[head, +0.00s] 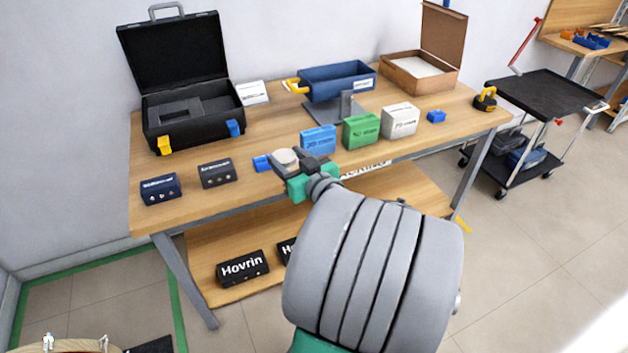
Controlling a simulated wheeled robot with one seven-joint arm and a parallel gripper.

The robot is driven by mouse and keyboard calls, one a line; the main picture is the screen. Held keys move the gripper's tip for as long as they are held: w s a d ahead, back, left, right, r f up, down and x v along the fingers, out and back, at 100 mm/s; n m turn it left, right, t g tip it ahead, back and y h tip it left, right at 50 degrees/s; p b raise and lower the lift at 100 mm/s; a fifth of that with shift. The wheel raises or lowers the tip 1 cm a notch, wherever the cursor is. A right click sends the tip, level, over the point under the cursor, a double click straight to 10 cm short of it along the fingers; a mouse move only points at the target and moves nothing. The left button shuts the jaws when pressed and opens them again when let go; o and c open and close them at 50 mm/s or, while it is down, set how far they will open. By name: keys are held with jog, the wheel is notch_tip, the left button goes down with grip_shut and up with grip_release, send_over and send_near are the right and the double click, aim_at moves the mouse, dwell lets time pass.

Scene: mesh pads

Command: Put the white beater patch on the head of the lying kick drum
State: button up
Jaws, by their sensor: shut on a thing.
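My gripper (292,165) is over the front edge of the wooden workbench, its dark jaws shut on a small round whitish piece, which looks like the white beater patch (287,156). The jaws hide part of the patch. At the bottom left corner, a round wooden rim with metal fittings shows, cut off by the picture edge; it looks like the lying kick drum (80,346). Its head is mostly out of view. My gripper is well apart from it, up and to the right.
The workbench (190,213) holds an open black case (190,128), dark boxes, a blue bin (337,82), coloured cartons and an open cardboard box (420,76). Black boxes lie on its lower shelf. A black cart (545,98) stands right. Floor between bench and drum looks mostly clear.

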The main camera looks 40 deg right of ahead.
jog(key=s+d+f+m+h+b, duration=0.1)
jog(key=s+d+m+h+b, duration=0.1)
jog(key=s+d+h, duration=0.3)
jog(key=w+d+f+y, duration=0.1)
jog(key=w+d+f, duration=0.4)
jog(key=w+d, duration=0.1)
jog(key=w, duration=0.1)
jog(key=w+d+f+y, duration=0.1)
jog(key=w+d+f, duration=0.2)
jog(key=shift+w+f+g+y+b, duration=0.25)
jog(key=shift+f+g+y+b, duration=0.05)
jog(key=shift+f, duration=0.05)
jog(key=shift+w+d+f, duration=0.1)
jog(key=shift+w+f, duration=0.1)
jog(key=shift+f, duration=0.1)
jog(key=shift+w+d+f, duration=0.1)
jog(key=shift+f, duration=0.8)
jog(key=shift+w+d+f, duration=0.1)
jog(key=shift+f, duration=0.75)
jog(key=shift+f+b, duration=0.2)
jog(key=shift+b, duration=0.25)
jog(key=o, duration=1.3)
